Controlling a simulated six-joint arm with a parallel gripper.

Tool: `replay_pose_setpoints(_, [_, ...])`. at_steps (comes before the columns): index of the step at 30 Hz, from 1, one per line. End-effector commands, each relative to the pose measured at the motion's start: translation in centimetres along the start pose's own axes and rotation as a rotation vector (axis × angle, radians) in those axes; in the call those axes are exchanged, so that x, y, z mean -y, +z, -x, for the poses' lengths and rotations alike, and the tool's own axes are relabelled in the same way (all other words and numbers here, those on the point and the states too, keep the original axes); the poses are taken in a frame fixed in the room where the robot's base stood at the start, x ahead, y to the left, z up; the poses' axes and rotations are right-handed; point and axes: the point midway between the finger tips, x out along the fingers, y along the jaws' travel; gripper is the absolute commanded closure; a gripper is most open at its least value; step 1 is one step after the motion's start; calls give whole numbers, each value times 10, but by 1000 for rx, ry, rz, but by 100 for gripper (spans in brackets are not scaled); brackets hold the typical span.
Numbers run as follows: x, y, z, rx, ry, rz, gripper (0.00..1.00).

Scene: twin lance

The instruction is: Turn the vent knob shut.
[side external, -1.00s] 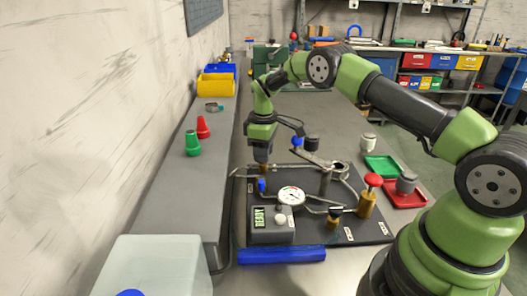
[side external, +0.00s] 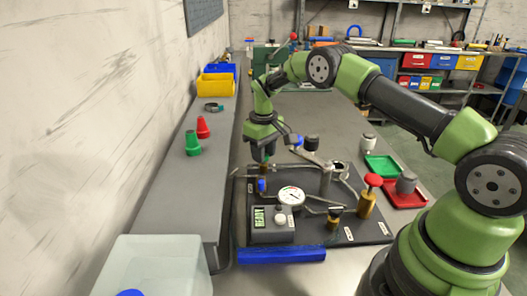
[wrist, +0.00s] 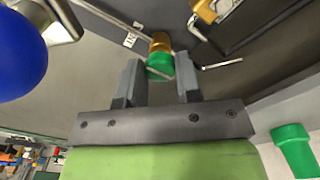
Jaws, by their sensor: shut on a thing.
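The vent knob appears to be the green knob (wrist: 160,67) on a brass valve stem (wrist: 160,42) in the wrist view. A small label lies beside it, too small to read. My gripper (wrist: 160,60) has one finger on each side of the green knob and is shut on it. In the side view my gripper (side external: 263,160) points down at the far left corner of the dark panel (side external: 370,228), and its fingers mostly hide the knob there. How far the knob is turned cannot be told.
A lever with a blue ball (side external: 297,141) is close right of my gripper; the ball looms large in the wrist view (wrist: 20,55). Pipes, a gauge (side external: 291,195), a blue knob (side external: 262,185) and a red knob (side external: 373,180) crowd the panel. A grey ledge (side external: 190,185) runs along the left.

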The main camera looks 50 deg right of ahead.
Motion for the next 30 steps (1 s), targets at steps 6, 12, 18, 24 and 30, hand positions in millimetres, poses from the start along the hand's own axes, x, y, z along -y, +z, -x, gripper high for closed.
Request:
replay_pose_setpoints(6, [0, 0, 1, 1, -1, -3, 92])
replay_pose_setpoints(12, [0, 0, 1, 0, -1, -2, 43])
replay_pose_setpoints(18, [0, 0, 0, 0, -1, -1, 43])
replay_pose_setpoints(24, [0, -1, 11, -3, 0, -1, 43])
replay_pose_setpoints(30, [0, -1, 50, -6, 0, -1, 43])
